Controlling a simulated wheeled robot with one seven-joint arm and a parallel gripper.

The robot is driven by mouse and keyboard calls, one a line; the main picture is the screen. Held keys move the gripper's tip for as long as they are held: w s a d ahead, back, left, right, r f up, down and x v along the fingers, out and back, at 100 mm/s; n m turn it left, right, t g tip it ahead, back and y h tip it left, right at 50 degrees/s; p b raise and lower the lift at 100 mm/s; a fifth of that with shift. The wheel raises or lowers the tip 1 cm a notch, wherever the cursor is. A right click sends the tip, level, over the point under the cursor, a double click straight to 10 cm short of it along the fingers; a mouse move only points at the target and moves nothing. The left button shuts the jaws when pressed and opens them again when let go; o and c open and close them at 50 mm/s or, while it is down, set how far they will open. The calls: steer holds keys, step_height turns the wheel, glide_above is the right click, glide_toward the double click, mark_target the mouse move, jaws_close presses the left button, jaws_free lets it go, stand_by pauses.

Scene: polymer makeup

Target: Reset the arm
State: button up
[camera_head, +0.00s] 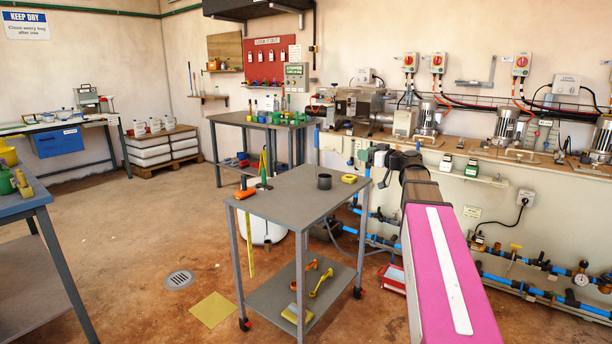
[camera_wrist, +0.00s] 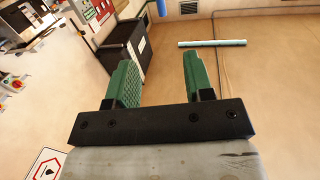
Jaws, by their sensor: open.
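My gripper shows in the wrist view (camera_wrist: 156,82) with two green ridged fingers spread apart and nothing between them. In the head view my arm, with a pink link, reaches from the lower right toward the wall bench.
Open floor (camera_head: 130,235) lies left of the trolley.

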steer(key=s+a+f+m+g+h, duration=0.1)
steer(key=s+a+f+g+h, duration=0.15)
steer(key=f, duration=0.65)
steer(key=s+a+f+m+g+h, duration=0.15)
steer(key=s+f, duration=0.25)
steer(key=f, duration=0.4)
steer(key=s+a+f+m+g+h, duration=0.1)
steer(key=s+a+f+g, duration=0.25)
steer(key=f, duration=0.55)
steer(key=s+d+f+m+g+h, duration=0.3)
steer(key=s+f+m+g+h, duration=0.1)
steer(key=s+f, duration=1.2)
steer(key=g+h, duration=0.1)
steer(key=h, duration=0.1)
steer(key=shift+s+f+m+h, duration=0.3)
steer(key=shift+m+h, duration=0.05)
steer(key=shift+h, duration=0.05)
steer(key=shift+d, duration=0.1)
